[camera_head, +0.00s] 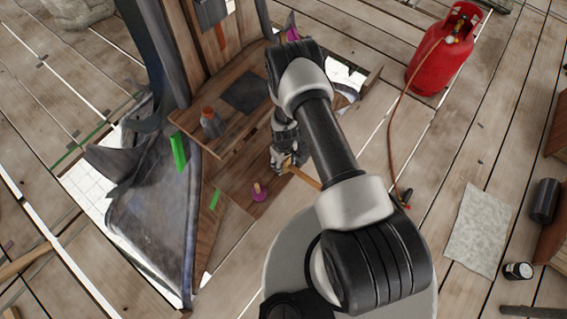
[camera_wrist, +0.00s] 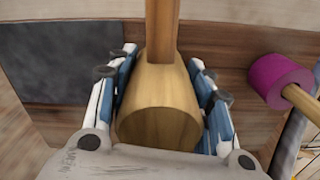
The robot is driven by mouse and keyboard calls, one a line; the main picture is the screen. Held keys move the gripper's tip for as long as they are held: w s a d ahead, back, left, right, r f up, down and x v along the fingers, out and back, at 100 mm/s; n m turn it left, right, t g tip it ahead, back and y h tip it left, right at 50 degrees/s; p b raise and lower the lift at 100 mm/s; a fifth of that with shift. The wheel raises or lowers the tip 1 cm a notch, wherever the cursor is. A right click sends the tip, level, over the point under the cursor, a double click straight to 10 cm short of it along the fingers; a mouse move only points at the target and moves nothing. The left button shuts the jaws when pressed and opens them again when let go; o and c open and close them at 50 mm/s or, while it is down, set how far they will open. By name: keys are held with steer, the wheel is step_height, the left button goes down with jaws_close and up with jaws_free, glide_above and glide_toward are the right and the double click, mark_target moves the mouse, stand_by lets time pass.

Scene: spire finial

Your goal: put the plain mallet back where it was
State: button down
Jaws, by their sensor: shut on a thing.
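The plain mallet is all bare wood. In the wrist view its rounded head (camera_wrist: 158,108) sits between the two blue-and-white fingers of my gripper (camera_wrist: 162,95), and its handle (camera_wrist: 162,30) points to the top. In the head view my gripper (camera_head: 284,156) is shut on it beside the wooden shelf, with the handle (camera_head: 304,178) sticking out to the lower right; the head is mostly hidden by the fingers.
The wooden shelf (camera_head: 226,137) bears a dark square sheet (camera_head: 245,92) and a grey pot with an orange top (camera_head: 211,122). Green pieces (camera_head: 178,152) and dark curved metal (camera_head: 150,220) stand to the left. A red gas cylinder (camera_head: 443,50) with a hose stands right.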

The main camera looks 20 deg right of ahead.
steer(key=c, duration=0.8)
jaws_free()
step_height(320, 180, up, 12)
steer(key=p, duration=0.4)
steer(key=shift+r, duration=0.1)
steer(key=shift+s, duration=0.1)
